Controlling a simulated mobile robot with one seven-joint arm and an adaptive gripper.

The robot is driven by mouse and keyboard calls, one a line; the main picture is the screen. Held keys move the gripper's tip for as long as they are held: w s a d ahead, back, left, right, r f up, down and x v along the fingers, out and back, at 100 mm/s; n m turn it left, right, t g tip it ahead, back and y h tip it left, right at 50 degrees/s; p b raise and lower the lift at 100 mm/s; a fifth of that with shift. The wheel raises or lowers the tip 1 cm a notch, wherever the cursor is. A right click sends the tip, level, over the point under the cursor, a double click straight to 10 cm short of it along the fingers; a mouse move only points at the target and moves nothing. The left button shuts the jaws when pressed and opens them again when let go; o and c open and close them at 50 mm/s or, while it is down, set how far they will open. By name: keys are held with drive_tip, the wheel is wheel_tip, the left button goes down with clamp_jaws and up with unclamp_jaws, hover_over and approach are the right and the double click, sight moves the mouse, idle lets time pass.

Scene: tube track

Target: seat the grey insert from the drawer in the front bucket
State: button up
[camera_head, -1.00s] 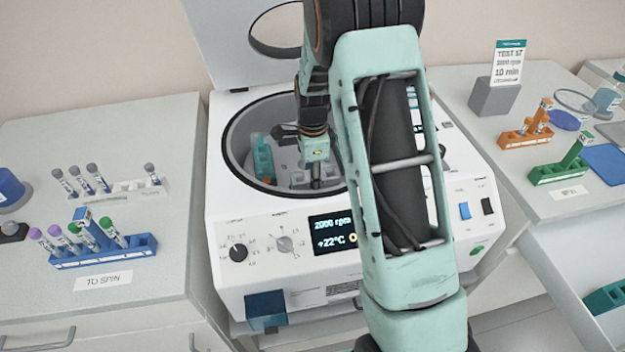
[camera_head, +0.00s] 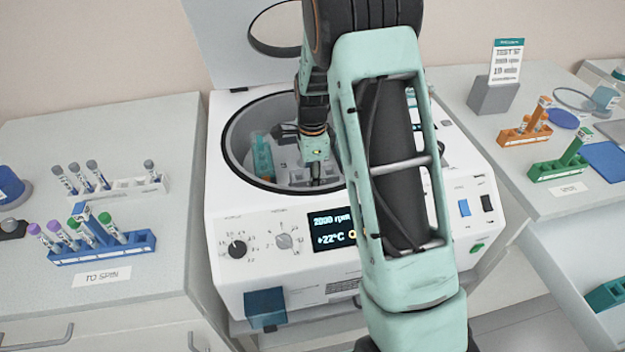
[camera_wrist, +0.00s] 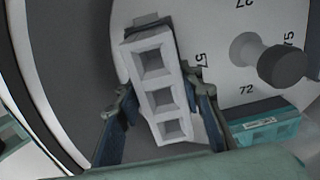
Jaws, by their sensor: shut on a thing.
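The grey insert (camera_wrist: 157,82), a block with a row of 3 square holes, is between the fingers of my gripper (camera_wrist: 168,110) in the wrist view. My gripper is shut on it. In the head view my gripper (camera_head: 318,178) is down inside the open centrifuge bowl (camera_head: 232,150), near its front. The insert lies over the rotor (camera_wrist: 225,60) edge in the wrist view, tilted slightly. Whether it sits in the front bucket cannot be told, since the insert and gripper cover that spot.
The centrifuge lid (camera_head: 240,45) stands open behind. A dark rotor knob (camera_wrist: 283,65) rises near the insert. A blue tube rack (camera_head: 120,248) and a white rack (camera_head: 135,187) stand left. Orange (camera_head: 515,136) and green (camera_head: 550,170) racks stand right. The open drawer (camera_head: 570,262) is lower right.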

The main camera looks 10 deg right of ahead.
drive_tip(key=shift+o, duration=0.2)
drive_tip(key=shift+s+f+b, duration=0.15)
drive_tip(key=shift+s+f, duration=0.1)
drive_tip(key=shift+f, duration=0.35)
drive_tip(key=shift+s+f+b, duration=0.15)
drive_tip(key=shift+s+f, duration=0.05)
drive_tip(key=shift+f, duration=0.35)
drive_tip(key=shift+f+b, duration=0.35)
drive_tip(key=shift+f, duration=0.05)
clamp_jaws()
drive_tip(key=shift+o, duration=0.5)
unclamp_jaws()
drive_tip(key=shift+w+f, duration=0.1)
drive_tip(key=shift+f, duration=0.2)
drive_tip(key=shift+o, duration=0.6)
drive_tip(key=shift+w+f, duration=0.25)
drive_tip(key=shift+f, duration=0.3)
drive_tip(key=shift+s, duration=0.1)
drive_tip(key=o, duration=2.3)
drive_tip(key=shift+r, duration=0.1)
drive_tip(key=shift+c, duration=0.2)
drive_tip(key=shift+r, duration=0.1)
